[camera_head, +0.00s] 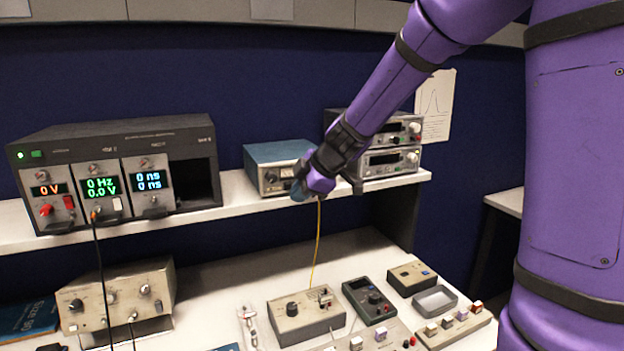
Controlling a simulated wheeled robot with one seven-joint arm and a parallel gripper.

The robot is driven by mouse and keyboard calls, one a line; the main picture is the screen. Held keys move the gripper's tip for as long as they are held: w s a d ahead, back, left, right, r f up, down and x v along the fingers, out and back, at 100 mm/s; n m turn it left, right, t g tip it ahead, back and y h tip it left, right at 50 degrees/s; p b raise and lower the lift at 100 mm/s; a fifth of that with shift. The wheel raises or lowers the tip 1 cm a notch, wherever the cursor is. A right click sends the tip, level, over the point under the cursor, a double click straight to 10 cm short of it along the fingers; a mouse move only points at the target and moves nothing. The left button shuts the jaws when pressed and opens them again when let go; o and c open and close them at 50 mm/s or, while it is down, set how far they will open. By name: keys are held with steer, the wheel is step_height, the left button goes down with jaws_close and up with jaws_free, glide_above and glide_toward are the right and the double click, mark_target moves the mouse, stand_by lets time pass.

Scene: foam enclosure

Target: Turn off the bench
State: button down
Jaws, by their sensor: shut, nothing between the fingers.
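The dark rack unit (120,170) stands on the shelf at left. A green light (20,156) is lit at its upper left, beside a green button (37,154). Its three modules show lit readouts: a red 0 V (48,190), a green 0 Hz and 0.0 V (101,187), and a blue 0 ns twice (148,181). A blue-topped instrument (277,158) sits further right on the shelf. My gripper (298,194) is shut and empty in front of its right side. The gripper's wrist hides part of that instrument's front.
Two stacked instruments (388,160) stand behind my arm. A yellow cable (317,245) hangs from near my gripper to a beige box (305,315) on the bench. A beige knobbed unit (117,295) and several small boxes crowd the bench. The shelf (228,205) is bare between the rack and blue-topped instrument.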

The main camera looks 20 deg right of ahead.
mark_target(286, 184)
steer(key=shift+w+r, duration=0.2)
steer(key=shift+w, duration=0.8)
steer(key=shift+w+r, duration=0.15)
steer(key=shift+w, duration=0.8)
steer(key=shift+w, duration=0.15)
steer(key=shift+r, duration=0.1)
steer(key=shift+w+r, duration=0.1)
steer(key=shift+r, duration=0.7)
